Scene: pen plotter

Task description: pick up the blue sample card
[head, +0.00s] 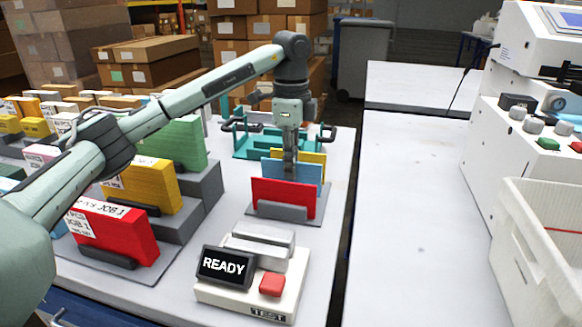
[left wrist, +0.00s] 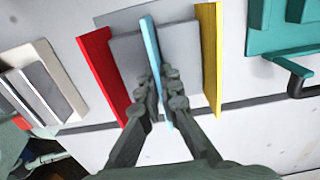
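The blue sample card (head: 303,173) stands upright in a grey holder (head: 282,211), between a red card (head: 283,192) in front and a yellow card (head: 313,160) behind. My left gripper (head: 290,168) points straight down over the blue card. In the left wrist view the two fingers (left wrist: 160,78) lie on either side of the blue card (left wrist: 151,40) and look closed against its faces. The card's lower edge is still within the holder. The red card (left wrist: 103,70) and yellow card (left wrist: 211,50) stand apart from the fingers. My right gripper is not in view.
A tester reading READY (head: 224,264) with a red button (head: 272,284) stands in front of the holder. A teal fixture (head: 262,142) is behind it. Stepped racks of job cards (head: 200,198) stand left. The right table (head: 415,220) is mostly clear beside a white bin (head: 535,240).

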